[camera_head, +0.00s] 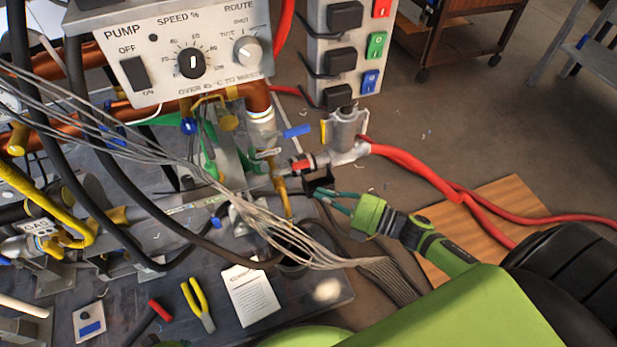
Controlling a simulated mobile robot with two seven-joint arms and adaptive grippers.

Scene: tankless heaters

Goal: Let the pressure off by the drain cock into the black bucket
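My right gripper (320,195), with teal fingers on a green arm, reaches in from the right. Its tips are at a dark fitting (318,184) just below a brass and grey valve assembly (345,150). A small gap shows between the fingers, but whether they hold the fitting is unclear. A red handle (301,164) and a blue lever (297,131) sit on the pipework nearby; which one is the drain cock I cannot tell. My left gripper is not in view.
Grey wires (225,200) and black hoses (110,215) hang across the bench. A pump control box (180,50) stands above. Yellow-handled pliers (197,304) and a paper card (250,293) lie in front.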

